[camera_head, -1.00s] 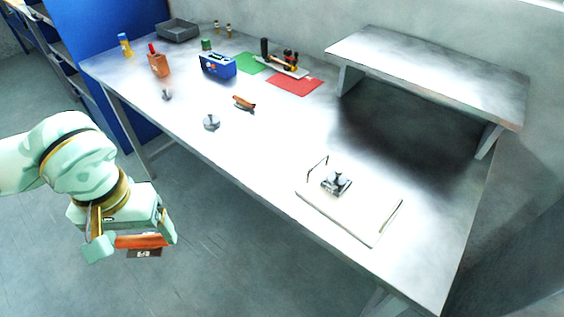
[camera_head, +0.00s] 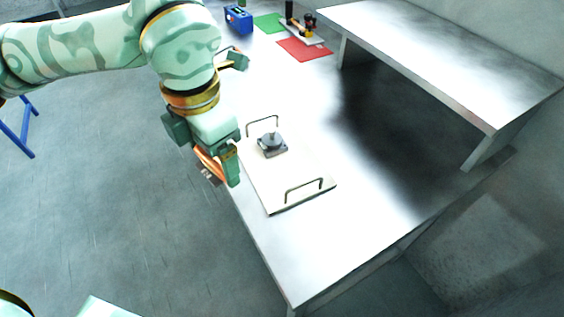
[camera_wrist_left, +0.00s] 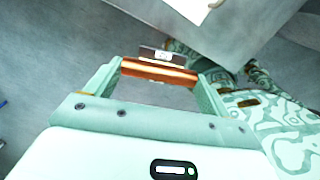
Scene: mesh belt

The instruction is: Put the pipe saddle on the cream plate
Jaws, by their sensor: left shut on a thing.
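My left gripper (camera_head: 216,166) is shut on the pipe saddle, a copper-coloured bar (camera_head: 206,161) with a dark, labelled block. In the left wrist view the copper bar (camera_wrist_left: 158,72) spans the jaws, with the dark block (camera_wrist_left: 160,55) beyond it. The cream plate (camera_head: 262,183) lies on the table near its front edge and has two dark handles. The gripper and saddle are just left of the plate in the head view, apparently beyond the table's front edge. A pale corner, probably the plate's, shows at the top of the wrist view (camera_wrist_left: 188,10).
A dark grey block with a round knob (camera_head: 271,144) stands on the plate's far part. A raised grey shelf (camera_head: 430,50) stands at the back right. Red (camera_head: 304,49) and green mats and a blue box (camera_head: 238,19) lie farther back. The plate's near part is clear.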

